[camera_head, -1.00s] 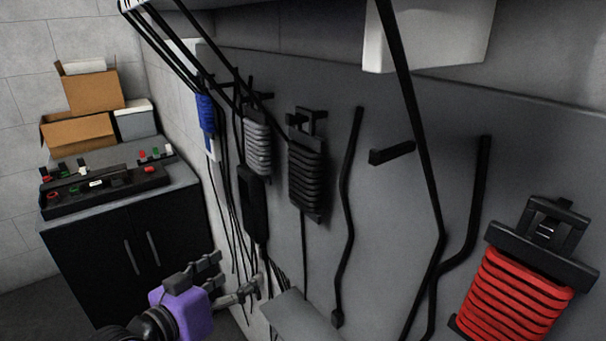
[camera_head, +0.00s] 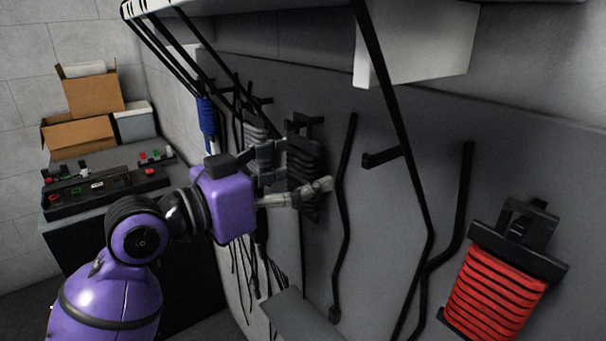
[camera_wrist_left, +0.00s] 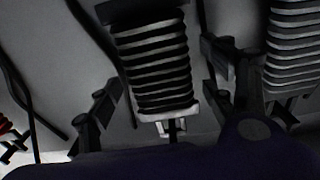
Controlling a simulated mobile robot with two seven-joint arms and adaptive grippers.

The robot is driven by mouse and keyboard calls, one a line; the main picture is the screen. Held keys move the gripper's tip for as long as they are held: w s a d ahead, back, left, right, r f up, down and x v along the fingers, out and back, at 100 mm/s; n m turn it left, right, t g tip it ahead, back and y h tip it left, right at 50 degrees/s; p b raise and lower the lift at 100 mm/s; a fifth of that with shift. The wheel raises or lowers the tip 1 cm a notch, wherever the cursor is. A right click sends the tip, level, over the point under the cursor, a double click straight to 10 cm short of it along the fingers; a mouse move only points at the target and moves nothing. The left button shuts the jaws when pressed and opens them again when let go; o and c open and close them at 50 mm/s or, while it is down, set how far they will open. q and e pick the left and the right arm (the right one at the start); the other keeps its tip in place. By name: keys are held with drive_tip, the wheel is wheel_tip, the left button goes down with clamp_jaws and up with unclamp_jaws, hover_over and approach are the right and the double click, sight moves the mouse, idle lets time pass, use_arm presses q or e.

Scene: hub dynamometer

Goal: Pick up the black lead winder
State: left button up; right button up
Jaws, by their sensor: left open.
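The black lead winder (camera_head: 309,152) hangs on a peg on the grey wall panel, its lower part partly hidden behind my gripper in the head view. In the left wrist view the winder (camera_wrist_left: 160,68) shows in the middle as a ribbed dark block, with a light bracket at one end. My left gripper (camera_head: 303,168) is open and empty in front of it, with one finger on each side. In the wrist view the fingers (camera_wrist_left: 160,80) stand apart from the winder. I cannot tell how deep they reach. My right gripper is not in view.
A grey winder (camera_head: 256,130) and a blue winder (camera_head: 206,114) hang to the left. A red winder (camera_head: 494,296) hangs at the right. Loose black cables (camera_head: 344,220) and an empty peg (camera_head: 381,157) are close to the right. A small grey shelf (camera_head: 300,316) juts out below.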

use_arm(q)
drive_tip(key=shift+w+d+f, duration=0.1)
drive_tip(key=shift+w+d, duration=0.25)
drive_tip(key=shift+d, duration=0.15)
drive_tip(key=shift+a, duration=0.1)
drive_tip(key=c, duration=1.4)
drive_tip(key=shift+c, duration=0.2)
